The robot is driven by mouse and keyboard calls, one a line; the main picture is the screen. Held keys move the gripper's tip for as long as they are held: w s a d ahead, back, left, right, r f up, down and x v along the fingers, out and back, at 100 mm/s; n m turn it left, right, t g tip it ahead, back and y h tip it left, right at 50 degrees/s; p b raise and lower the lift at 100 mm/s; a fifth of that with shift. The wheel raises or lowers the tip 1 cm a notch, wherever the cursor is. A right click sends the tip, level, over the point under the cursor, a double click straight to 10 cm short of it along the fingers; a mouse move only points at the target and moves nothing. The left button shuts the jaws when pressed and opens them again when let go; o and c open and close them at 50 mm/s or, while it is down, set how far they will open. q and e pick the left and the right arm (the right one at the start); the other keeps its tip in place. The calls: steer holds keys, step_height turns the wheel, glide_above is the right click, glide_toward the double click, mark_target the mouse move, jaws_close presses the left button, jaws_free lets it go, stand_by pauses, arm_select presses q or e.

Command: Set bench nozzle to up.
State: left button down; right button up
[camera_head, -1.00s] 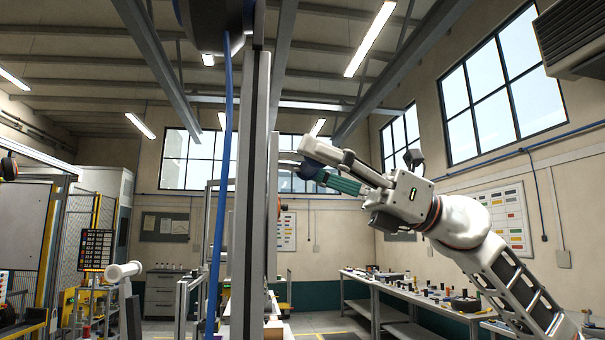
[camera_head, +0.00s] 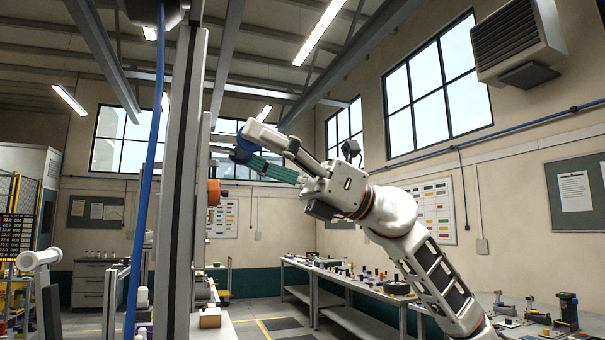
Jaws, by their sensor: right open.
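My right gripper (camera_head: 250,147) is raised at the centre left, pointing left, beside a tall grey post (camera_head: 185,170). It is open. A dark blue rounded part (camera_head: 245,143) and a ribbed teal piece (camera_head: 270,168) show at its fingers; I cannot tell whether they belong to the gripper or lie behind it. I cannot make out which thing is the bench nozzle, or its setting. Small devices (camera_head: 568,308) stand on the near bench (camera_head: 505,325) at the lower right. My left gripper is not in view.
A blue hose (camera_head: 150,190) hangs beside the post. An orange part (camera_head: 213,192) sits on the post's right side. A long bench (camera_head: 345,280) with small items runs along the right wall. A white cylinder on a stand (camera_head: 38,258) is at left. Some floor shows between post and bench.

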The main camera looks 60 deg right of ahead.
steer(key=v, duration=1.1)
steer(key=shift+d, duration=0.25)
